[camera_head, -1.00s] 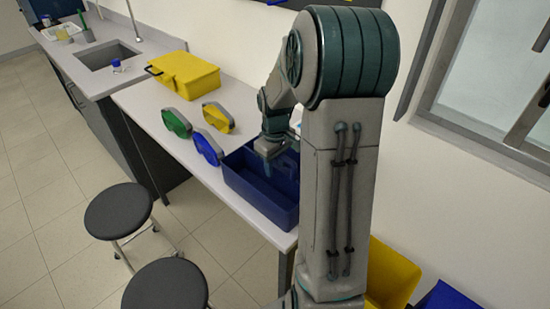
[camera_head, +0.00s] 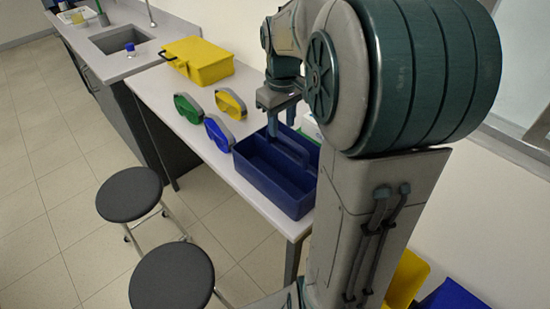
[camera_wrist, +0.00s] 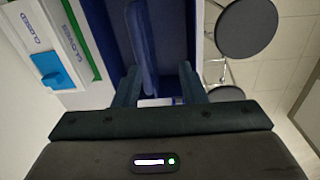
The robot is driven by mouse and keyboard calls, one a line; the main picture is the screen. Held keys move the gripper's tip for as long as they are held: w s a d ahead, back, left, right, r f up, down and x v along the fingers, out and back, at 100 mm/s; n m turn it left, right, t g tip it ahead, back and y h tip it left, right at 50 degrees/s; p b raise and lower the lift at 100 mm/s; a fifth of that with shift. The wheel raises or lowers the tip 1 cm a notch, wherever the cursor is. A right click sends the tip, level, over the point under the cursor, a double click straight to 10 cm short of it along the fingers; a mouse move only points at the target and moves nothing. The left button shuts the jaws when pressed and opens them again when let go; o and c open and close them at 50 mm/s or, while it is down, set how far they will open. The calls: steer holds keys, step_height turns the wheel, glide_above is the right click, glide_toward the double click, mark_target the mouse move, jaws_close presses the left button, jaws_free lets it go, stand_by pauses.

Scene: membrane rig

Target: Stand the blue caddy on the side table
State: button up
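The blue caddy (camera_head: 256,182), an open box with a raised middle handle (camera_head: 290,146), stands upright on the near end of the white table (camera_head: 186,134). My gripper (camera_head: 281,126) is just above the caddy's far part, fingers pointing down. In the wrist view my gripper (camera_wrist: 160,88) has its fingers spread apart. The caddy's handle (camera_wrist: 143,45) shows between them, nearer the left finger, with a gap visible on the right. Whether the left finger touches it I cannot tell.
Two stools (camera_head: 130,194) stand in front.

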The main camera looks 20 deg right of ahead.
steer(key=s+a+m+t, duration=0.1)
steer(key=s+a, duration=0.4)
steer(key=s, duration=0.2)
steer(key=s+a+m+t, duration=0.2)
steer(key=s+a, duration=0.3)
steer(key=s, duration=0.3)
steer(key=shift+s+f, duration=0.3)
steer(key=shift+f, duration=0.15)
